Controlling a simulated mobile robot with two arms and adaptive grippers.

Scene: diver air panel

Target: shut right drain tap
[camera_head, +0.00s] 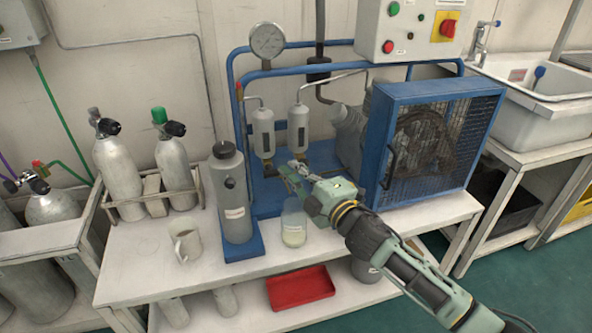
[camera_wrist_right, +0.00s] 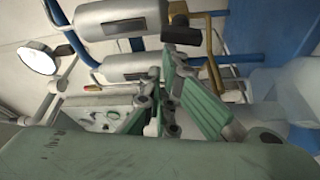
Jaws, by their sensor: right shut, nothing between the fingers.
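Two grey separator cylinders hang on the blue compressor frame: the left cylinder (camera_head: 263,132) and the right cylinder (camera_head: 298,128). In the right wrist view, turned sideways, the left cylinder (camera_wrist_right: 120,18) is on top and the right cylinder (camera_wrist_right: 125,67) below it. The left one's drain tap shows a black handle (camera_wrist_right: 182,34). The right drain tap is mostly hidden behind my fingers; its handle position cannot be told. My right gripper (camera_head: 290,170) is shut and empty just below the right cylinder's lower end; its fingertips (camera_wrist_right: 170,62) are close together there. Contact cannot be told. My left gripper is out of view.
A clear jar (camera_head: 293,225) stands under my right gripper. A caged compressor fan (camera_head: 425,145) is to the right. A red tray (camera_head: 300,288) lies on the lower shelf.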

